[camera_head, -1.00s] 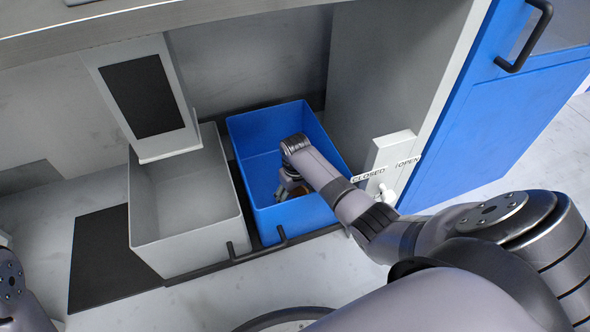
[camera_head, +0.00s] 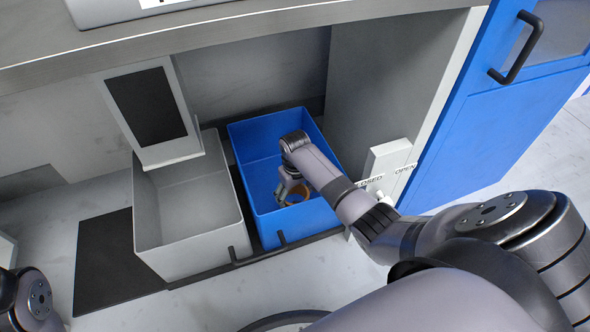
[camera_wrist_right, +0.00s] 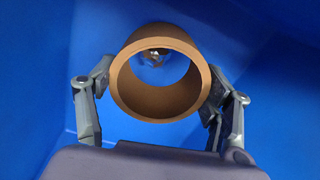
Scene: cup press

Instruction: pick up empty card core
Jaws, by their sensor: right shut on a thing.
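The empty card core is a short brown tube (camera_wrist_right: 118,85) with an open, hollow middle. In the right wrist view it sits between the two fingers of my right gripper (camera_wrist_right: 160,98), which is shut on it. In the head view my right gripper (camera_head: 290,188) is inside the blue bin (camera_head: 262,140), and part of the card core (camera_head: 303,191) shows beside the fingers as a brown ring. I cannot tell whether the core touches the bin floor. My left gripper is not in view.
A grey bin (camera_head: 190,200) stands to the left of the blue bin, under a grey chute with a black panel (camera_head: 147,107). A grey post with CLOSED/OPEN labels (camera_head: 388,160) and a blue door (camera_head: 480,130) are on the right. The worktop (camera_head: 230,30) overhangs behind.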

